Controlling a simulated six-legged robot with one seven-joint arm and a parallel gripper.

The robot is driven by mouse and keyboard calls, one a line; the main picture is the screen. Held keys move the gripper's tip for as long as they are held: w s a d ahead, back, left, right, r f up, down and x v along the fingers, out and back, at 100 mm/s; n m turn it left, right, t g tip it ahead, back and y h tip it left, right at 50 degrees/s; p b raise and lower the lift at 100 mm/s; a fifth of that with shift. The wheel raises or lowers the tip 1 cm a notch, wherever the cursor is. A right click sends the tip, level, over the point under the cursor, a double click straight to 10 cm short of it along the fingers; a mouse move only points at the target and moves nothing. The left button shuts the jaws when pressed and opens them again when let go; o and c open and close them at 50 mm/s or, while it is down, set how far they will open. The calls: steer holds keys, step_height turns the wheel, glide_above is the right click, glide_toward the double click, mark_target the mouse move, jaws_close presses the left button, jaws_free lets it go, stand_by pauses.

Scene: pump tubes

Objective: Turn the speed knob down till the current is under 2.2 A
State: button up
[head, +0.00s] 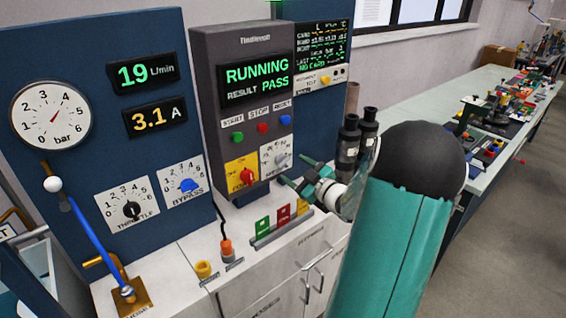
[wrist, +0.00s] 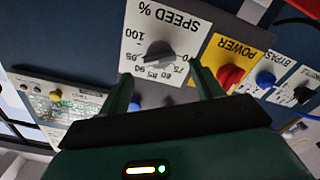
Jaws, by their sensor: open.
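The grey speed knob (wrist: 158,54) sits on a white plate marked "SPEED %" (wrist: 165,18), upside down in the wrist view. In the head view the speed knob (head: 281,160) is right of the red power knob. I cannot tell where its pointer sits. The current display (head: 155,117) reads 3.1 A. My gripper (wrist: 160,73) is open and empty, its two green fingers pointing at the panel on either side of the knob's lower part in the picture. Contact with the knob does not show. In the head view my gripper (head: 300,180) is just in front of the plate.
The red power knob (wrist: 230,76) is close beside the right finger in the wrist view. The green start, red stop and blue reset buttons (head: 286,120) are above. The screen (head: 257,78) reads RUNNING, RESULT PASS. Coloured tags (head: 282,215) stand in a rack below.

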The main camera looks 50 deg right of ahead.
mark_target(286, 163)
steer(key=w, duration=0.6)
steer(key=shift+d, duration=0.3)
steer(key=c, duration=1)
